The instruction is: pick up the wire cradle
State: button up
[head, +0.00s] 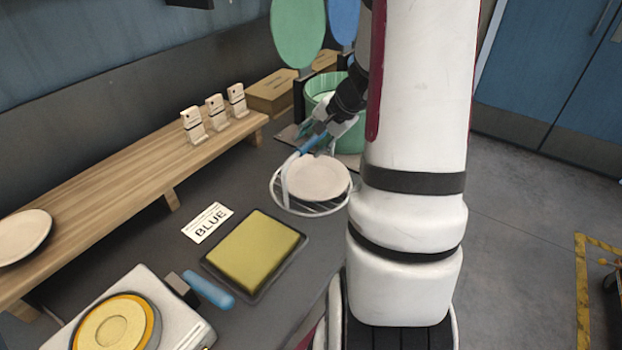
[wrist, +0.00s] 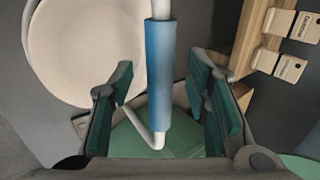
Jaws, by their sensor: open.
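The wire cradle has a white wire ring and a blue grip sleeve (head: 311,144) on its raised handle. It stands on the dark counter in the head view, with a cream plate (head: 319,178) lying in it. My gripper (head: 324,128) is at the blue sleeve, above the back of the cradle. In the wrist view the blue sleeve (wrist: 160,75) runs between my two open green-padded fingers (wrist: 165,100). A gap shows on each side of the sleeve, so the fingers are apart from it.
A green bin (head: 322,88) and a rack with coloured discs stand behind the cradle. A wooden shelf (head: 130,165) with small tags runs along the left. A yellow pad (head: 255,252), a BLUE card (head: 208,223) and a white scale-like device (head: 180,315) lie in front.

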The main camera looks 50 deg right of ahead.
jog(key=shift+x, duration=0.75)
jog(key=shift+c, duration=0.6)
grip_shut()
jog(key=shift+r, duration=0.15)
